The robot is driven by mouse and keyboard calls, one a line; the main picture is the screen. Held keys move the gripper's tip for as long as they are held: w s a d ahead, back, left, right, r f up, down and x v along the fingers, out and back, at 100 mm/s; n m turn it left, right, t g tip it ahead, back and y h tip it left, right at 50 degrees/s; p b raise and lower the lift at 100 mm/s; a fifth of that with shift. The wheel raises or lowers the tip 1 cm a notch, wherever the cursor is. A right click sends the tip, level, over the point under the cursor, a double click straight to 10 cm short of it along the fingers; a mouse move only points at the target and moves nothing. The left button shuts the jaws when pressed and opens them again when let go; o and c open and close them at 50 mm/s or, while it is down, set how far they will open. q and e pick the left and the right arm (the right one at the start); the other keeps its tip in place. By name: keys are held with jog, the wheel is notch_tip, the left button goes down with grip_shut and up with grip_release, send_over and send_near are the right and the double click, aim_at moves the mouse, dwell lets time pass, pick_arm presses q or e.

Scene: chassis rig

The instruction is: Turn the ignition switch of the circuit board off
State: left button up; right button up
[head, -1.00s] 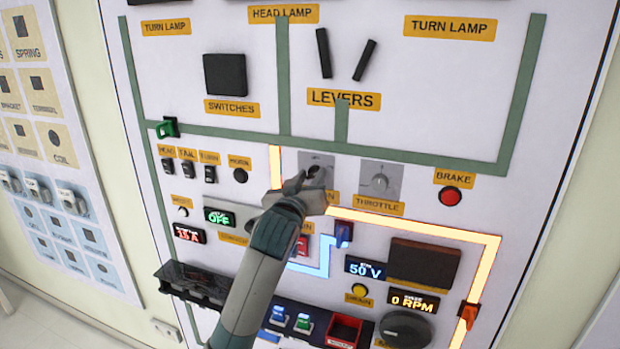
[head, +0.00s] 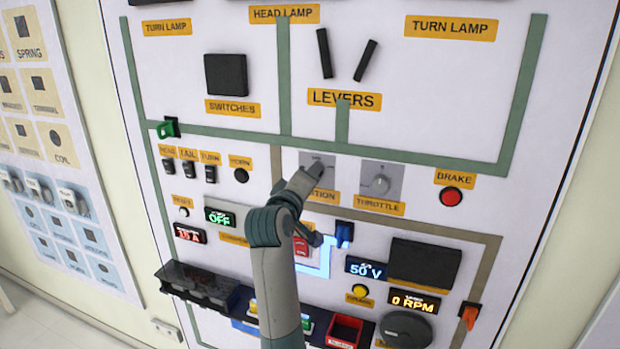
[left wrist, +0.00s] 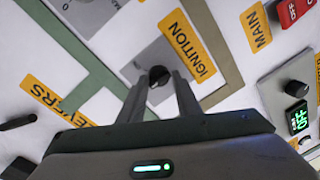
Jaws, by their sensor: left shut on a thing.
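The ignition switch has a grey square plate (head: 325,159) in the middle of the board, with its yellow label (head: 324,197) partly covered. Its black knob (left wrist: 158,76) shows in the left wrist view between the fingertips. My left gripper (head: 314,170) is shut on this knob, its fingers pointing up and right in the head view. The gripper hides most of the knob in the head view, so its exact angle is hard to read. My right gripper is in neither current view.
The throttle dial (head: 381,184) sits just right of the ignition. The red brake button (head: 451,196) is farther right. A blue lever (head: 344,234) is below, near the lit blue strip. A black tray (head: 205,287) juts out lower left.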

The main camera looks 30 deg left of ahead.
pick_arm(q)
jog(key=shift+r+n, duration=0.2)
jog(key=shift+n, duration=0.2)
pick_arm(e)
jog(key=shift+a, duration=0.2)
pick_arm(q)
jog(key=o, duration=1)
jog(key=shift+c, duration=0.2)
jog(key=shift+w+d+f, duration=0.1)
pick_arm(e)
jog(key=shift+a, duration=0.1)
pick_arm(q)
jog(key=shift+f, duration=0.1)
